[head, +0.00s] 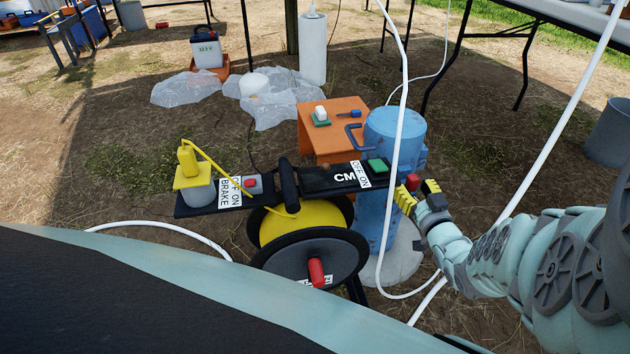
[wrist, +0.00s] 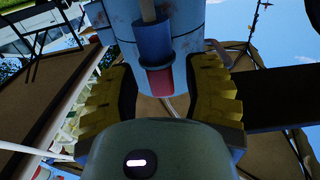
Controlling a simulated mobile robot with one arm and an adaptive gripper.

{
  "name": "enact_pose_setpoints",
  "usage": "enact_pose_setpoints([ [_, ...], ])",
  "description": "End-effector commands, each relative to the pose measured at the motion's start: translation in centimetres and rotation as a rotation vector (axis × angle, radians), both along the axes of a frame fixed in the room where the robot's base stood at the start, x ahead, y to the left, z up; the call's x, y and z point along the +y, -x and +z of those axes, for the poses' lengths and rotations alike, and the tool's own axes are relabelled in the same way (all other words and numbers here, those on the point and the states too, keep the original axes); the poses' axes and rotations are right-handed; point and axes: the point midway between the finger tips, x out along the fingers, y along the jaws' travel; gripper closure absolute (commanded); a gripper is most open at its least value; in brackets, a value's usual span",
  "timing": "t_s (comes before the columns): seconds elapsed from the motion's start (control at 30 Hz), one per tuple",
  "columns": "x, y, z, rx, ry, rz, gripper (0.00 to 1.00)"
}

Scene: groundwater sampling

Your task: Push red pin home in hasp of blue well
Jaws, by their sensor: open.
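The blue well (head: 393,150) is an upright, scuffed blue casing right of centre in the head view. It fills the top of the wrist view (wrist: 193,35). The red pin (head: 412,181) shows as a small red end at the well's right side. In the wrist view the red pin (wrist: 160,84) sticks out below a darker blue barrel (wrist: 153,42), which seems part of the hasp. How deep the pin sits is hidden. My gripper (head: 418,191) has yellow ribbed fingers, open on either side of the pin, with visible gaps in the wrist view (wrist: 160,95).
A yellow reel (head: 300,222) with a black top bar (head: 310,184) stands close left of the well. An orange stand (head: 318,143) with small tools is behind. A white hose (head: 402,100) hangs in front of the well. Tables stand at the back.

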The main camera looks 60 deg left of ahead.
Motion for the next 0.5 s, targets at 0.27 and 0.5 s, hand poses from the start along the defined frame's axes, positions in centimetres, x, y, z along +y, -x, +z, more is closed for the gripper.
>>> enact_pose_setpoints([
  [0.27,-1.0,0.2,-0.1,-0.001,0.005,0.001,0.52],
  [0.5,-2.5,0.8,-0.1,0.002,0.002,-0.002,0.52],
])
